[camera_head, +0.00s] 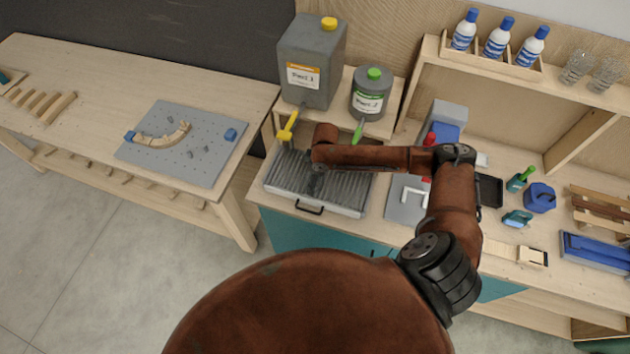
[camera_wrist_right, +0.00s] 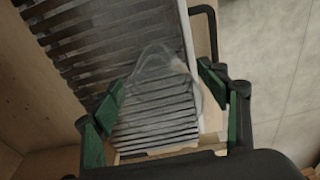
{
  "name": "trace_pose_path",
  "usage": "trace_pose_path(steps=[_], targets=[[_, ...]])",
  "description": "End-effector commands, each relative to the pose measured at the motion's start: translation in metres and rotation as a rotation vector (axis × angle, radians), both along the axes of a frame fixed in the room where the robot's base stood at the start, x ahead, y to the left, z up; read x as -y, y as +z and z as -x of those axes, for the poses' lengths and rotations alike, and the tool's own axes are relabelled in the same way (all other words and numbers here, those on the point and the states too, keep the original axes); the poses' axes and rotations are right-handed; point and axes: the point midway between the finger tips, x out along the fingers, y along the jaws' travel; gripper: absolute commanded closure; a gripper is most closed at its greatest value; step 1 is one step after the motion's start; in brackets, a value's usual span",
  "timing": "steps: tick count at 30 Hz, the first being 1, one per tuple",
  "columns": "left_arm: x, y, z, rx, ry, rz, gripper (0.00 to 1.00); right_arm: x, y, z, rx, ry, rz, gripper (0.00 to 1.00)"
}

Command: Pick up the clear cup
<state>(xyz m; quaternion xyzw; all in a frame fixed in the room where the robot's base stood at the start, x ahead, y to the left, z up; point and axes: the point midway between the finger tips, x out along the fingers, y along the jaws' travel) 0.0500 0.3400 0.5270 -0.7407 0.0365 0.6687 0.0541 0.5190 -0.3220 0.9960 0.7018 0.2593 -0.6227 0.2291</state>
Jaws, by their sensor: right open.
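In the right wrist view a clear cup (camera_wrist_right: 158,85) stands over the slatted grate, and the slats show through it. My right gripper (camera_wrist_right: 168,112) is open, with one green-padded finger on each side of the cup. I cannot tell whether either pad touches it. In the head view my right arm reaches over the grate tray (camera_head: 345,190); it hides the cup, and most of the gripper is hidden too. My left gripper is not in view.
A grey can with a yellow tap (camera_head: 310,60) and a smaller can (camera_head: 371,95) stand behind the tray. Two clear glasses (camera_head: 577,67) (camera_head: 605,75) are on the upper shelf at right. The tray's dark handle (camera_head: 309,207) faces the front. A pegboard (camera_head: 185,145) lies on the left table.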

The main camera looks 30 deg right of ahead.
Motion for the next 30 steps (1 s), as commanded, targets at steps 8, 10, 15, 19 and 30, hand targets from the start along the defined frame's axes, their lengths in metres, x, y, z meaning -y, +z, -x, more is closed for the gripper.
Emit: trace_pose_path(steps=[8, 10, 15, 19, 30], targets=[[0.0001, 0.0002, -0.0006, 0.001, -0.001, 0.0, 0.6, 0.0001, -0.0032, -0.0006, 0.001, 0.0, 0.001, 0.33], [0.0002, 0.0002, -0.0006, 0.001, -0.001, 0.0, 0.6, 0.0001, -0.0031, -0.0005, 0.001, 0.0, 0.001, 0.37], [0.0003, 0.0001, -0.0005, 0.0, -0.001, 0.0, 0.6, 0.0001, -0.003, -0.0005, 0.001, 0.0, 0.001, 0.49], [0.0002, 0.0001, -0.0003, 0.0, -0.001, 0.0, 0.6, 0.0001, -0.0029, -0.0005, 0.001, 0.0, 0.001, 0.58], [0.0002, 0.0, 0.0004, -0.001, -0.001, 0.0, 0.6, 0.0002, -0.0028, -0.0006, 0.001, 0.0, 0.001, 0.66]])
